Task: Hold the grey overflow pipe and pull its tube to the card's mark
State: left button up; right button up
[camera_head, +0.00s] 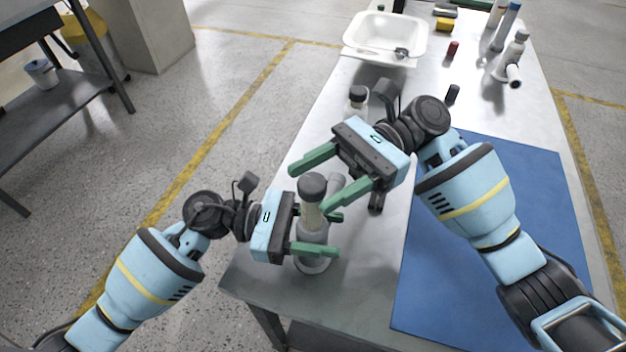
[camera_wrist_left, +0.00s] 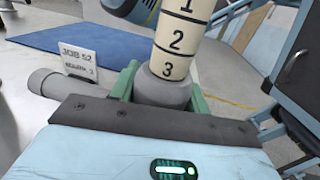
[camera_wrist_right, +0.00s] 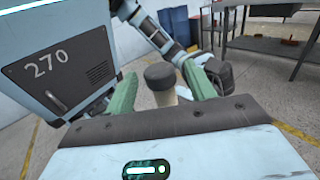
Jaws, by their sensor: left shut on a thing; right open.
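The grey overflow pipe (camera_head: 313,250) stands upright near the table's front left edge. My left gripper (camera_head: 336,234) is shut on its grey body. A cream tube (camera_head: 312,214) with a dark cap (camera_head: 312,186) rises from the grey collar (camera_wrist_left: 163,88). In the left wrist view the tube (camera_wrist_left: 180,40) shows marks 1, 2 and 3, with 3 just above the collar. The card (camera_wrist_left: 80,64) reads "JOB 52" and a blurred second line that seems to end in 2. My right gripper (camera_head: 309,188) is open, its fingers on either side of the cap (camera_wrist_right: 159,75); contact is unclear.
A blue mat (camera_head: 490,240) covers the table's right side. A white basin (camera_head: 386,38) stands at the back, with bottles and a white fitting (camera_head: 506,62) at the back right. A small bottle (camera_head: 357,98) stands behind my right gripper.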

jog(key=v, duration=1)
jog(key=shift+d, duration=0.15)
pick_arm(q)
jog(key=o, duration=1.1)
jog(key=shift+o, duration=0.2)
jog(key=shift+a, duration=0.1)
